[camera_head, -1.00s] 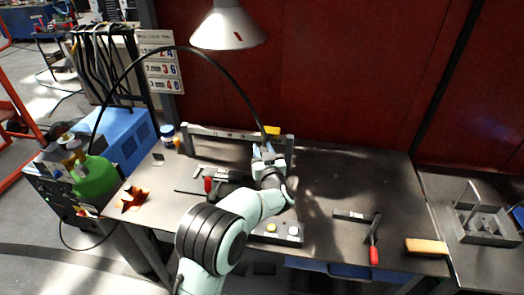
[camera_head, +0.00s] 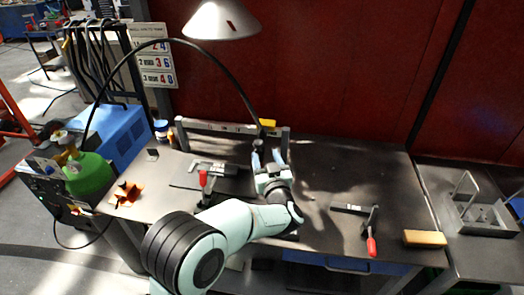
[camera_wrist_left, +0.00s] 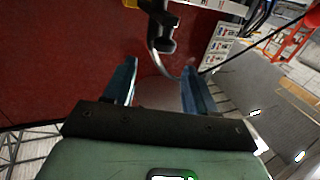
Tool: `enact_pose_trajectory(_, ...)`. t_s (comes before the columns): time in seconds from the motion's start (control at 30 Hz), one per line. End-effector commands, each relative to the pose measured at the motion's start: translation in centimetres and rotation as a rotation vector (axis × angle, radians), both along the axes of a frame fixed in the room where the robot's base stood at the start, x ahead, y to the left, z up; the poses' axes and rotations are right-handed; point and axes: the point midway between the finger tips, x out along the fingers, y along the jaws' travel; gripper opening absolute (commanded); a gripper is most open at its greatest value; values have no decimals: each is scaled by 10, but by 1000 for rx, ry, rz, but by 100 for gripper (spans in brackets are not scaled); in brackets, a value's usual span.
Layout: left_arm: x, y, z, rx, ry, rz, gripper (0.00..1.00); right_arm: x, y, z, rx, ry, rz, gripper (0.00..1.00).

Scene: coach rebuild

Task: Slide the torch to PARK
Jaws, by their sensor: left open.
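The rail (camera_head: 222,127) is a pale bar on two posts at the back of the bench, with small dark marks that I cannot read. A yellow block (camera_head: 267,122) sits near its right end. The black torch is mostly lost against the dark background in the head view, below that block; the wrist view shows its black body and curved metal neck (camera_wrist_left: 157,30). My left gripper (camera_head: 267,157) is open just in front of the rail's right end. In the wrist view its blue fingers (camera_wrist_left: 162,85) stand apart, with the torch beyond their tips and nothing clearly held.
A black cable (camera_head: 228,72) arches from the machine at left to the rail. A red-handled clamp (camera_head: 203,181), another clamp (camera_head: 371,245) and a wooden-backed brush (camera_head: 424,238) lie on the bench (camera_head: 335,170). A lamp (camera_head: 222,20) hangs above.

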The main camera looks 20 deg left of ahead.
Motion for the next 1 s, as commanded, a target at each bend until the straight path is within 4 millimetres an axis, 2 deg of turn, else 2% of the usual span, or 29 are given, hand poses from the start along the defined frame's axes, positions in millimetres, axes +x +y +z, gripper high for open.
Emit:
enact_pose_trajectory(0.1,-20,-15,-1,-2,0,-3,56,-4,0,-7,-1,5,0,0)
enact_pose_trajectory(0.33,-39,-29,1,0,-2,-2,56,-6,0,-11,0,7,0,0)
enact_pose_trajectory(1.0,-41,-31,2,1,-3,-1,56,-6,0,-11,0,7,0,0)
